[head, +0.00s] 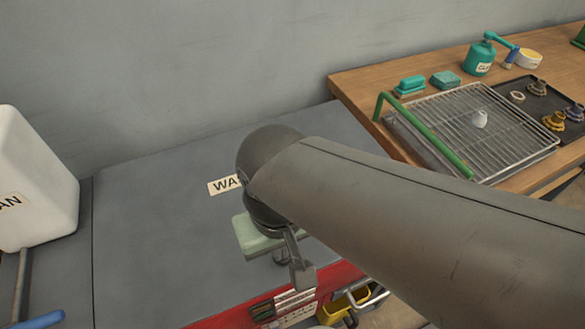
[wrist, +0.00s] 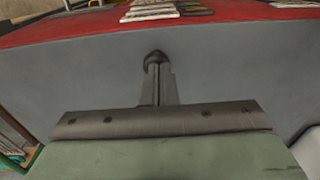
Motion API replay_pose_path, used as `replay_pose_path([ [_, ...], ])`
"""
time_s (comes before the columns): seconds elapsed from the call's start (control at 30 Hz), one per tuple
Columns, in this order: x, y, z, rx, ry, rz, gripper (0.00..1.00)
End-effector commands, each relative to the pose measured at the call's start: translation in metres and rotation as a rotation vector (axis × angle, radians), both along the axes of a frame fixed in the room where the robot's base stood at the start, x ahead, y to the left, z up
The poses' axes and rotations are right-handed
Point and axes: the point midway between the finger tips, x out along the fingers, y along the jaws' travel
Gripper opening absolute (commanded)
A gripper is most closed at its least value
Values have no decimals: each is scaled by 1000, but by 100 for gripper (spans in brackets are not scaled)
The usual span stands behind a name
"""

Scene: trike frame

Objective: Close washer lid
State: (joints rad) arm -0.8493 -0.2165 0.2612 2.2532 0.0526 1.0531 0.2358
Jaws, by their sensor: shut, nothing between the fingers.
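The lid also fills the middle of the wrist view (wrist: 230,70). My gripper (head: 302,275) is over the lid's front part, near the red edge. In the wrist view its fingers (wrist: 155,60) are together, with nothing between them, and point toward the red edge. I cannot tell whether the tips touch the lid.
A white container (head: 35,185) stands at the left, with a blue-handled tool (head: 38,320) below it. On the right, a wooden bench (head: 360,85) holds a wire rack (head: 480,125) with a green bar, a teal can (head: 480,58) and small parts. A grey wall stands behind.

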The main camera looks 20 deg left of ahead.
Motion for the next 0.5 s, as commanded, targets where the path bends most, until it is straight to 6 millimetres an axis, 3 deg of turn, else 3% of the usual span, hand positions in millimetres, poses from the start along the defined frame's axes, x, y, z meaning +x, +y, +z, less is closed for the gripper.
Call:
replay_pose_path([
  [0.03,-3,-4,-13,-21,15,2,0],
  [0.27,-3,-4,-5,-19,14,3,0],
  [0.5,-1,-4,50,1,1,-3,0],
])
